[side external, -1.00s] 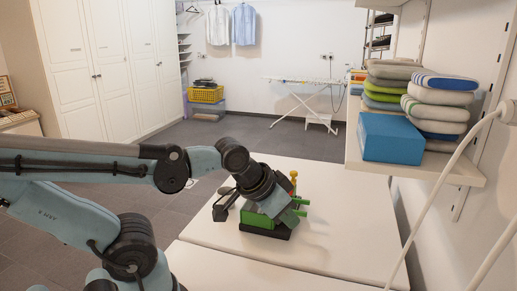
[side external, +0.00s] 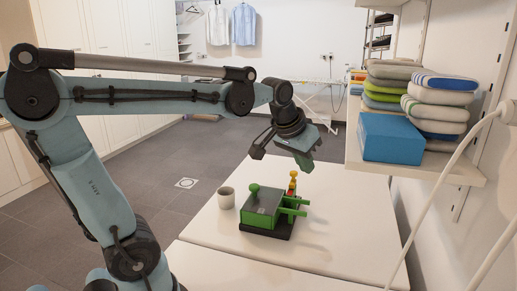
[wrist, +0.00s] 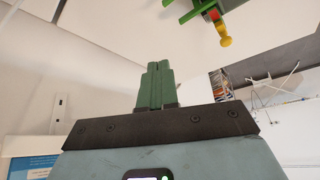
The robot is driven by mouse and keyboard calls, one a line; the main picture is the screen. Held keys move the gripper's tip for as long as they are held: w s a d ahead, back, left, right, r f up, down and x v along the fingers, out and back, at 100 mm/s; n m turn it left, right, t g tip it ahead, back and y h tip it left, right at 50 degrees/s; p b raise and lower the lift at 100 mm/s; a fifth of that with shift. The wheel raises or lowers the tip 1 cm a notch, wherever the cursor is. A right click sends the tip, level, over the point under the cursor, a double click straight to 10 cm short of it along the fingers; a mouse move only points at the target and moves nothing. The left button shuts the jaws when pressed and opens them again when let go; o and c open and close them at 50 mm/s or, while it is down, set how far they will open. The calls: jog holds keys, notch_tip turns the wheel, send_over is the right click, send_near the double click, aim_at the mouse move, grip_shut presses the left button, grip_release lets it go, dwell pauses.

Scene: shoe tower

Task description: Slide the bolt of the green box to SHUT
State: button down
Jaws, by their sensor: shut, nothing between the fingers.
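The green box (side external: 262,213) sits on a dark base on the white table. It has a green round knob (side external: 254,188) on its left top and green bars (side external: 294,201) sticking out to the right. A yellow-tipped handle with red below it (side external: 293,178) stands upright at its back right; it also shows at the top of the wrist view (wrist: 223,37). I cannot tell the bolt's exact position or read any SHUT mark. My gripper (side external: 304,166) is above and behind the box, clear of it. Its green fingers (wrist: 155,85) are together and empty.
A pale mug (side external: 226,198) stands left of the box. A shelf (side external: 430,168) at the right holds a blue box (side external: 392,138) and stacked folded items (side external: 440,105). The table's front and right (side external: 350,220) are clear.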

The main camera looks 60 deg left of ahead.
jog(key=w+a+r+n+g, duration=0.1)
jog(key=w+a+r+n, duration=0.1)
jog(key=w+a, duration=0.45)
jog(key=n+g+y, duration=0.1)
jog(key=n, duration=0.1)
send_over(293, 179)
jog(key=w+a, duration=0.2)
notch_tip(293, 179, down, 2)
jog(key=shift+w+d, duration=0.1)
jog(key=shift+w, duration=0.05)
jog(key=shift+f, duration=0.1)
notch_tip(293, 179, down, 10)
jog(key=shift+s+d, duration=0.2)
dwell(0.5)
